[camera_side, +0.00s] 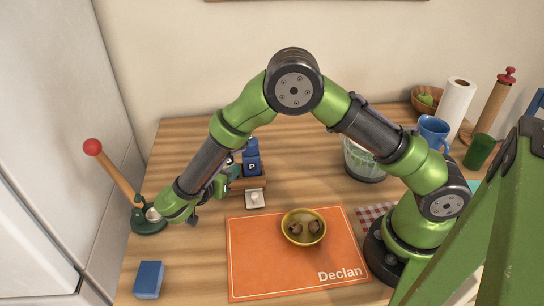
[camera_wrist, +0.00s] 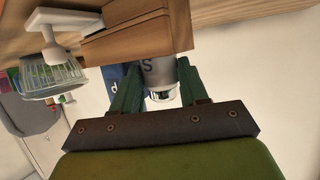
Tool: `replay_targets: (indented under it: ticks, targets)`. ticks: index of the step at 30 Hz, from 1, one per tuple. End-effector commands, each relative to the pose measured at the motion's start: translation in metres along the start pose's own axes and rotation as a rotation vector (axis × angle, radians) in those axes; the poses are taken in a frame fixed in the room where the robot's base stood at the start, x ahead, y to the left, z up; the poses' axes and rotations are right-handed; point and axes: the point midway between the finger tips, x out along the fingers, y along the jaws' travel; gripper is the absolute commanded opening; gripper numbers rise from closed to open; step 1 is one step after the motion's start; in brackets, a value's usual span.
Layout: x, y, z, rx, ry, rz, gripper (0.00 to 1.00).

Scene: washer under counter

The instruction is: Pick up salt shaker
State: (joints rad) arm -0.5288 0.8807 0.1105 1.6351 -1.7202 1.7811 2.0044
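The salt shaker (camera_wrist: 158,72) is grey with a dark S and a shiny metal cap; in the wrist view it is between my gripper's two green fingers. My gripper (camera_wrist: 160,80) reaches it from the side, and whether both fingers press on it is unclear. In the side view, my gripper (camera_side: 229,182) is at the left end of a small wooden rack (camera_side: 259,184) and mostly hides the salt shaker. The blue pepper shaker (camera_side: 251,166), marked P, stands beside it at the rack and shows partly behind the left finger in the wrist view (camera_wrist: 110,78).
A small white item (camera_side: 254,198) is in front of the rack. An orange mat (camera_side: 255,270) carries a yellow bowl (camera_side: 303,213). A red-knobbed lever tool (camera_side: 112,170) stands at the left and a blue block (camera_side: 148,279) lies front left.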

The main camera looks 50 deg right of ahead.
Motion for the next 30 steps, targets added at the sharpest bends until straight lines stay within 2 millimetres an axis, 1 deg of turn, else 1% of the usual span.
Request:
replay_targets:
  ticks: [1, 3, 11, 16, 20, 23, 30]
  targets:
    - [0.0, 0.0, 0.0, 0.0, 0.0, 0.0, 0.18]
    - [0.0, 0.0, 0.0, 0.001, 0.0, 0.0, 0.1]
    - [-0.001, 0.0, -0.002, 0.001, 0.0, -0.001, 0.1]
    - [-0.006, -0.001, -0.012, 0.004, 0.001, -0.002, 0.1]
    - [-0.013, 0.0, -0.029, 0.005, 0.0, -0.003, 0.1]
    - [-0.02, 0.0, -0.047, 0.006, 0.0, -0.003, 0.1]
    - [-0.041, 0.0, -0.096, 0.007, 0.0, -0.004, 0.1]
